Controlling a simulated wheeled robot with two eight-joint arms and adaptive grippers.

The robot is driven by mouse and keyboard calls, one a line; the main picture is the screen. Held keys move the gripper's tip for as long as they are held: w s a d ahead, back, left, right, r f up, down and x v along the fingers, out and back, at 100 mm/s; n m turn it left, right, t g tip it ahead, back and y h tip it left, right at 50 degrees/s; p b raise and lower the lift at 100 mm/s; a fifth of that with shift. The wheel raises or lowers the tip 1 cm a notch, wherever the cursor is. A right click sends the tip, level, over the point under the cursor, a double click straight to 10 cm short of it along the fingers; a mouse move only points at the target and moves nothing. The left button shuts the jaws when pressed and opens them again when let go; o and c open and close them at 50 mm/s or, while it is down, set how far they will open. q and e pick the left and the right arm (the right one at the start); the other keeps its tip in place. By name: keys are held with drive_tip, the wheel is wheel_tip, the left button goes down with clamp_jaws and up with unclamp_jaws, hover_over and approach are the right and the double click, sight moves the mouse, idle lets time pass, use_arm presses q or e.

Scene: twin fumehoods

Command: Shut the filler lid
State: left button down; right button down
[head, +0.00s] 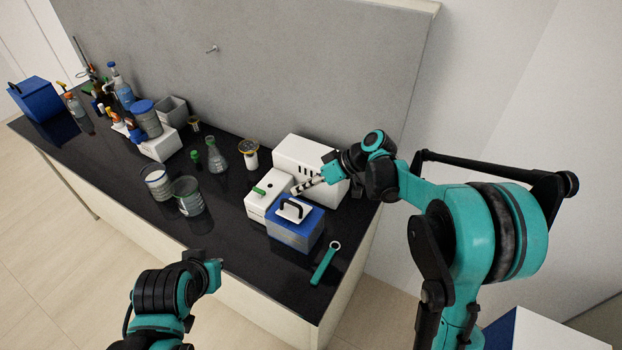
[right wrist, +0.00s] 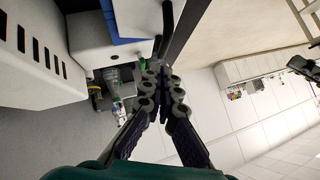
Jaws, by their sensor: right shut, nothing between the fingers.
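A grey box with a blue top (head: 308,226) stands near the bench's front right. A white plate with a black handle (head: 291,209) lies on its top. Behind it is a low white box with a green handle (head: 261,191). I cannot tell for certain which part is the filler lid, nor whether it is open. My right gripper (head: 297,190) is shut and empty, pointing left above and beside these boxes. Its fingertips also meet in the right wrist view (right wrist: 160,80). My left gripper (head: 214,274) is low in front of the bench, its fingers unclear.
A taller white unit with dark slots (head: 306,160) stands behind my right fingers. A teal wrench-like tool (head: 325,263) lies at the front right. A flask (head: 216,159), two beakers and several bottles stand further left. The bench front has some bare black surface.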

sight(290, 203)
drive_tip(key=shift+s+a+f, duration=0.1)
drive_tip(key=shift+s+f, duration=0.1)
drive_tip(key=shift+f, duration=0.3)
drive_tip(key=shift+s+a+f, duration=0.1)
drive_tip(key=shift+s+f, duration=0.1)
drive_tip(key=shift+f, duration=0.3)
drive_tip(key=shift+s+a+f+n+t+h, duration=0.25)
drive_tip(key=shift+s+a+n+t+h, duration=0.05)
drive_tip(key=shift+s, duration=0.1)
drive_tip(key=shift+s+a+f+b, duration=0.35)
drive_tip(key=shift+s+f+b, duration=0.05)
drive_tip(key=shift+s+b, duration=0.25)
drive_tip(key=shift+w, duration=0.1)
